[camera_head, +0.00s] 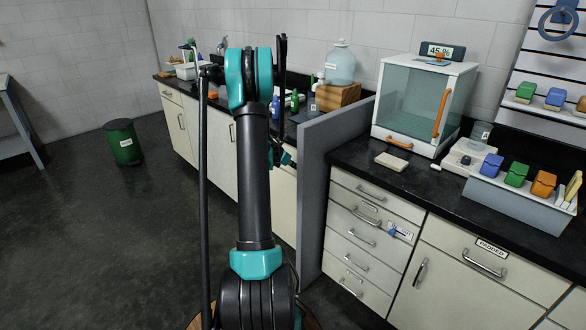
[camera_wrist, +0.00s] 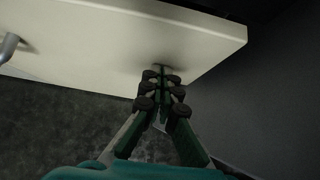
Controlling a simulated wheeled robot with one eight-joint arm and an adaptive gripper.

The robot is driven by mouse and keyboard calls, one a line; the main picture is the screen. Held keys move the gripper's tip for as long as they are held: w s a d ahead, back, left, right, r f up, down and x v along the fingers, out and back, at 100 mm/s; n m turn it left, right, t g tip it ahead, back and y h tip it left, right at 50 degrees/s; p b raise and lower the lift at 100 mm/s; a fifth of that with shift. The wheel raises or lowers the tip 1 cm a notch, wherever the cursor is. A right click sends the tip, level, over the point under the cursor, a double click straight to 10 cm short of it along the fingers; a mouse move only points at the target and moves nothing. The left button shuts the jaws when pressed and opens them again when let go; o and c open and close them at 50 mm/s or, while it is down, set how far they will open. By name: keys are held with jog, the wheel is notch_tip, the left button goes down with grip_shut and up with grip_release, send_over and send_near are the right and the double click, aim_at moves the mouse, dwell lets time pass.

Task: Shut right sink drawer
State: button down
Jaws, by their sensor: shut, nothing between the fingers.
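A cream drawer front (camera_wrist: 105,38) fills the upper part of the wrist view, with a metal handle (camera_wrist: 9,46) at its left edge. My gripper (camera_wrist: 161,70) is shut and empty, its fingertips at the lower edge of this front, right of the handle. I cannot tell whether they touch it. In the head view my gripper (camera_head: 284,156) is beside the sink counter's right end, mostly behind my arm. A cream front (camera_head: 285,190) shows below it, partly hidden. How far the drawer stands out cannot be told.
A grey divider panel (camera_head: 312,190) stands close on the right of my gripper. Beyond it is another cabinet with several drawers (camera_head: 360,240).

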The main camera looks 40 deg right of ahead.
jog(key=d, duration=0.4)
jog(key=shift+w+d, duration=0.1)
jog(key=shift+d, duration=0.1)
jog(key=shift+w, duration=0.1)
jog(key=shift+d+r, duration=0.1)
